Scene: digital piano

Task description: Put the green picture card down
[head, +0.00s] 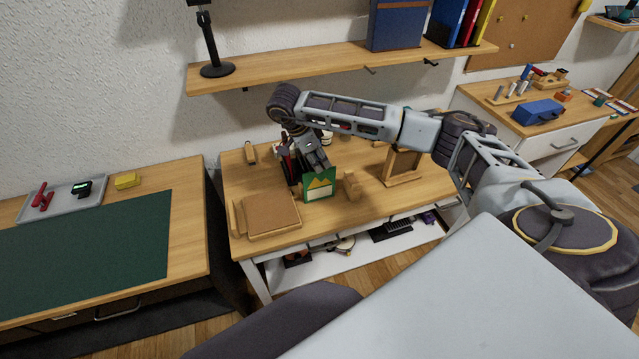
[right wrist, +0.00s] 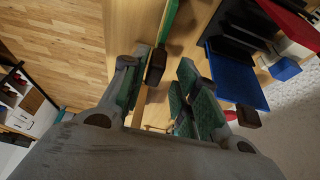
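The green picture card (head: 321,185), with a yellow and white picture, stands upright near the front middle of the wooden desk in the head view. In the right wrist view, a narrow green strip of the card (right wrist: 169,20) shows just beyond the fingertips. My right gripper (head: 316,161) is just above and behind the card, reaching down from the right. In the right wrist view, its fingers (right wrist: 157,80) are apart with a gap between them. Whether the card's base touches the desk is unclear. My left gripper is out of view.
A small wooden stand (head: 351,186) is close to the card's right. A wooden tray with a brown pad (head: 271,213) lies at its left, and a dark holder (head: 290,168) stands behind. A wooden frame (head: 403,166) stands further right. A wall shelf (head: 300,68) hangs above.

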